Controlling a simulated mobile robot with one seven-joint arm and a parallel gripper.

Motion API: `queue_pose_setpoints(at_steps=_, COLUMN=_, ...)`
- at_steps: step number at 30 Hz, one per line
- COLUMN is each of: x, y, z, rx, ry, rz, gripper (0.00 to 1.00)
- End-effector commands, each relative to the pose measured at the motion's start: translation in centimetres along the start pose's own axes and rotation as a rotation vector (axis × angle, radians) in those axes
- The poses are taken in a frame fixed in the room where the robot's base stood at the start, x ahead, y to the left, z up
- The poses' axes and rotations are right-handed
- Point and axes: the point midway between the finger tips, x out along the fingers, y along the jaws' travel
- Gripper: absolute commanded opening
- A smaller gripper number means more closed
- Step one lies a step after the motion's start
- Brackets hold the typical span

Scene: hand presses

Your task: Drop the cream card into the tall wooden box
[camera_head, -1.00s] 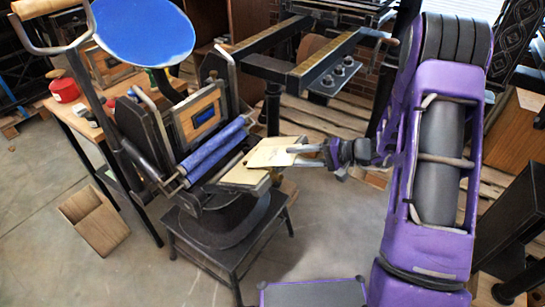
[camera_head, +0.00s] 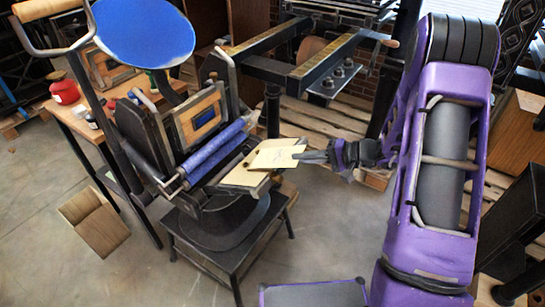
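The cream card (camera_head: 278,154) is at the front of the hand press, over the pale wooden bed board (camera_head: 243,178). My gripper (camera_head: 305,156) reaches in from the right. Its fingers are together at the card's right edge and appear shut on it. I cannot tell whether the card touches the board. The tall wooden box (camera_head: 97,224) stands on the floor at the left, well apart from my gripper, with its opening facing up.
The press, with blue rollers (camera_head: 212,152) and a round blue disc (camera_head: 143,32), sits on a dark stand (camera_head: 228,250) between my gripper and the box. A wooden table (camera_head: 85,123) holds a red tin (camera_head: 64,91). Open floor lies at the lower left.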

Motion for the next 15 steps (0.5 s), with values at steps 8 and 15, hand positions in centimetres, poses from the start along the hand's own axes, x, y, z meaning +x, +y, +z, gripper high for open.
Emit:
queue_pose_setpoints(at_steps=8, x=-1.4, y=0.0, z=0.0, rx=0.001, ry=0.001, rz=0.000, gripper=0.00)
queue_pose_setpoints(at_steps=15, x=-2.0, y=-0.2, z=0.0, rx=0.001, ry=0.001, rz=0.000, gripper=0.00)
